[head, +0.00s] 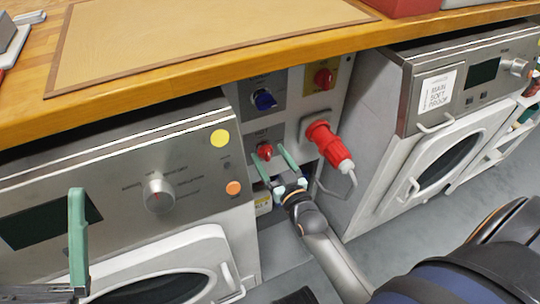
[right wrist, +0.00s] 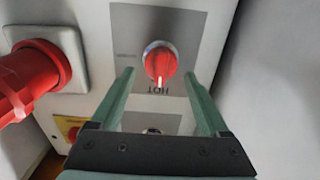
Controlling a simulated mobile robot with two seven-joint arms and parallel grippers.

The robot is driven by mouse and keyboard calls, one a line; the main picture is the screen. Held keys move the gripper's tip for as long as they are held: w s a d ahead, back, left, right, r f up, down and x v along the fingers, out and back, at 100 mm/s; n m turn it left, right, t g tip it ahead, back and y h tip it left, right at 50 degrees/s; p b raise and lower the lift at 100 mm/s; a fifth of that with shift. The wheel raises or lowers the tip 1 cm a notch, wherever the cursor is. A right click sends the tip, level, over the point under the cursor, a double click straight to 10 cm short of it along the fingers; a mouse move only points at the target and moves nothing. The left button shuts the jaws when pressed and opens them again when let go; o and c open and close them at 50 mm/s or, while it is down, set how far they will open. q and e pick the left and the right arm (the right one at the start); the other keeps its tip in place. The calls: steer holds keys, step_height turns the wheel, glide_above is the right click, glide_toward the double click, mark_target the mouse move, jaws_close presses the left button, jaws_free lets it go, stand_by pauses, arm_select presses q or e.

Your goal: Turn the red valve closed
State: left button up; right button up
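The red valve is a round red knob (head: 264,151) on a grey plate on the panel between the two machines. In the right wrist view the red knob (right wrist: 160,62) has a white pointer mark aimed at the upside-down word HOT. My right gripper (head: 273,158) is open in front of it, with a green finger to each side. In the wrist view the fingertips (right wrist: 159,74) are level with the knob's lower part, with gaps on both sides; I cannot tell their depth. My left gripper (head: 78,240) shows one upright green finger at lower left; its other finger is not seen.
A blue knob (head: 264,99) sits above the red valve. A red switch on a yellow plate (head: 323,79) and a large red plug (head: 330,145) are to its right. Steel-fronted machines (head: 130,185) flank the panel, and a wooden counter (head: 180,80) overhangs it.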

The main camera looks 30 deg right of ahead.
jaws_close()
stand_by(0.4)
arm_select(q)
steer(key=shift+r, duration=0.2)
arm_select(e)
steer(key=shift+d+r+m+p, duration=0.1)
steer(key=shift+r+m+p, duration=0.05)
steer(key=shift+m+p, duration=0.8)
steer(key=m+p, duration=0.1)
steer(key=m, duration=0.1)
steer(key=shift+d+m, duration=0.15)
steer(key=shift+m, duration=0.2)
arm_select(q)
steer(key=shift+a+r+m+p, duration=0.15)
steer(key=shift+r+m+p, duration=0.25)
steer(key=shift+r, duration=1.25)
arm_select(e)
steer(key=shift+d+f+m, duration=0.1)
steer(key=shift+f+m, duration=0.1)
steer(key=shift+m, duration=2.05)
steer(key=shift+d+f+m, duration=0.15)
steer(key=shift+f+m, duration=0.1)
steer(key=shift+m, duration=1.95)
steer(key=shift+d+f+m, duration=0.1)
steer(key=shift+f+m, duration=0.1)
steer(key=shift+m, duration=2.05)
steer(key=shift+w, duration=0.1)
